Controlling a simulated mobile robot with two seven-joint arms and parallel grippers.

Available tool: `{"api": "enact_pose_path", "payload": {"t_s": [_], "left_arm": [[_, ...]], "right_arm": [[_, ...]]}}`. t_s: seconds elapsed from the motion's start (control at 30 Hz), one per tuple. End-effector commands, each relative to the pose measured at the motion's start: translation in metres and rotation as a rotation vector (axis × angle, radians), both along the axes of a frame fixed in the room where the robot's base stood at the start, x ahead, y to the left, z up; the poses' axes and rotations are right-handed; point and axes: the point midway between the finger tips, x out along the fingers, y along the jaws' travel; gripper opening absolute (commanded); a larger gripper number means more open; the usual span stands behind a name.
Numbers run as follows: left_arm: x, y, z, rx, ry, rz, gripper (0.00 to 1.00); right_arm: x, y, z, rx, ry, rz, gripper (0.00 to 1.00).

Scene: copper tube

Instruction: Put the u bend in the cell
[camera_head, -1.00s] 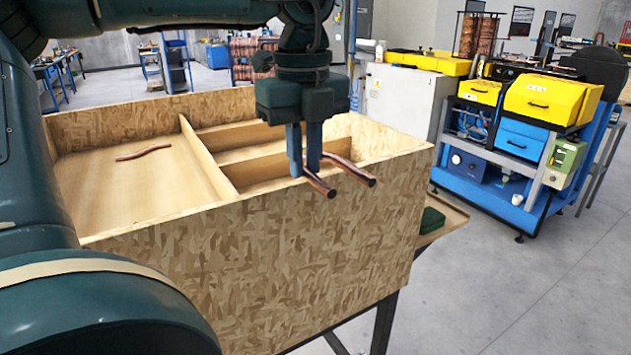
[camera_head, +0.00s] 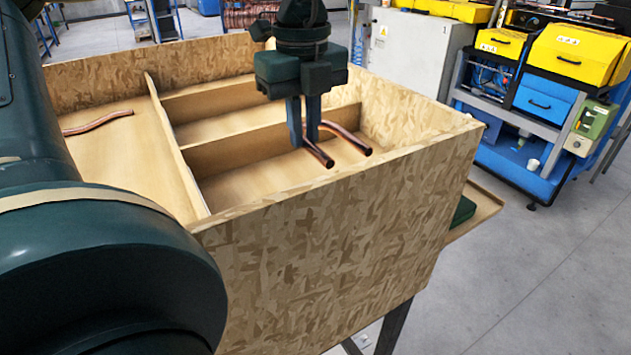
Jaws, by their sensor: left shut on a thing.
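My left gripper (camera_head: 304,143) points down over the right side of the wooden box (camera_head: 330,250). It is shut on the copper u bend (camera_head: 348,142), whose two open legs stick out toward the front right. The u bend's rounded end is hidden behind the fingers. The gripper and u bend show against the front right cell (camera_head: 245,185) of the box, near its dividing wall; I cannot tell exactly how high they are above its floor. My right gripper is not in view.
A bent copper tube (camera_head: 97,123) lies in the large left compartment. A long divider (camera_head: 178,150) and a cross divider (camera_head: 235,147) part the cells. A blue and yellow machine bench (camera_head: 540,110) stands beyond on the right, with clear floor before it.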

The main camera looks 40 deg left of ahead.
Motion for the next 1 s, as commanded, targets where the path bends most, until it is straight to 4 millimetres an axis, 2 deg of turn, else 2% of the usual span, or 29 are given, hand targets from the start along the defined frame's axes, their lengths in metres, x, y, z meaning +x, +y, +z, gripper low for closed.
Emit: {"api": "enact_pose_path", "payload": {"t_s": [0.23,0.47,0.6,0.7,0.9,0.93,1.0], "left_arm": [[-0.001,0.0,-0.045,-0.001,0.006,-0.001,0.0],[-0.001,0.0,-0.07,-0.001,0.003,0.0,0.0],[-0.001,0.0,-0.09,-0.001,0.006,-0.001,0.0],[-0.001,0.0,-0.099,0.0,0.003,0.0,0.0],[0.0,0.0,-0.101,0.001,0.0,0.0,0.0],[0.0,0.0,-0.101,0.0,0.0,0.0,0.14],[0.0,0.0,-0.101,0.0,0.0,0.0,0.2]], "right_arm": [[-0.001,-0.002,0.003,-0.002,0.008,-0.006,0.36],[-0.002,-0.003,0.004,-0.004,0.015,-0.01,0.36],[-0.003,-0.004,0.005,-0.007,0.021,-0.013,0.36],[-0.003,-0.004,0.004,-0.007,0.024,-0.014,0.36],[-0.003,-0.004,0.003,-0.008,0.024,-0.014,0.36],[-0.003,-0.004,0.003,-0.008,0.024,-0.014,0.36],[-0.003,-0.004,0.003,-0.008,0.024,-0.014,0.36]]}}
